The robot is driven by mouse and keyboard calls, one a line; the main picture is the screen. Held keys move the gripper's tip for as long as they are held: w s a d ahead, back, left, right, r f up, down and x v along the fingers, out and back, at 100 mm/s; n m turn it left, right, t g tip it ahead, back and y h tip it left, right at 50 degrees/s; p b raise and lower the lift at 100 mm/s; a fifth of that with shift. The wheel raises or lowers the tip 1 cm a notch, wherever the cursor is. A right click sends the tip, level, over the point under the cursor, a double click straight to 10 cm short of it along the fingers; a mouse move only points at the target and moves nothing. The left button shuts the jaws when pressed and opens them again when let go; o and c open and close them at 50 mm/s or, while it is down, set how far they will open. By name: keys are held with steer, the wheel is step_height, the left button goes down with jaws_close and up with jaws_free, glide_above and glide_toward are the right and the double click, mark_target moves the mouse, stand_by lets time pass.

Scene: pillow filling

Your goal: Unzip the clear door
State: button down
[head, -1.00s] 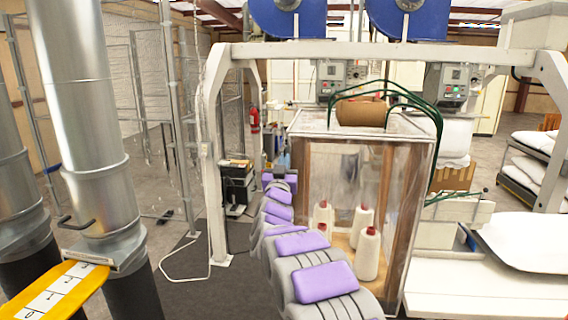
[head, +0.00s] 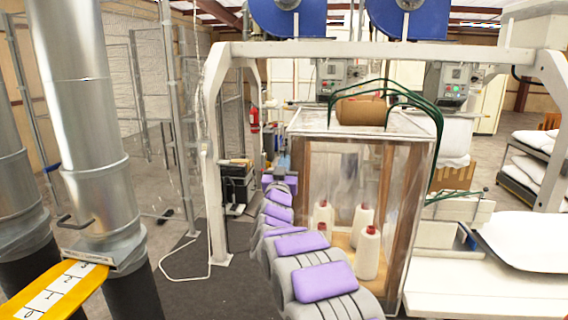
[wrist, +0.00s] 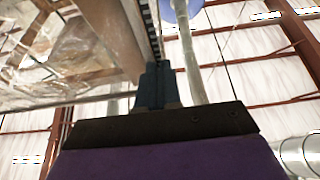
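The clear door (head: 345,215) is a see-through plastic panel on a tall wood-framed booth, seen in the head view; which face opens is unclear. In the wrist view, clear plastic (wrist: 60,45) and a wooden post (wrist: 112,35) fill the upper left. A dark toothed strip, like a zipper track (wrist: 152,28), runs along the post. My gripper (wrist: 157,85) has its dark fingers close together just below that strip. No pull tab shows; contact with one is hidden. In the head view my grey arm with purple pads reaches along the booth's left side, and the fingertips are too small to make out.
A white frame post (head: 216,165) stands left of my arm. A brown roll (head: 361,110) lies on the booth top under green hoses. A white table (head: 480,290) is at right.

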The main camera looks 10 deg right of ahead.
step_height(320, 180, down, 50)
steer(key=b, duration=0.6)
steer(key=shift+s, duration=0.15)
steer(key=shift+a+f, duration=0.1)
steer(key=c, duration=1.3)
jaws_free()
steer(key=shift+a, duration=0.1)
steer(key=p+v, duration=0.3)
steer(key=v, duration=1.4)
steer(key=shift+s+f, duration=0.1)
steer(key=shift+s, duration=0.1)
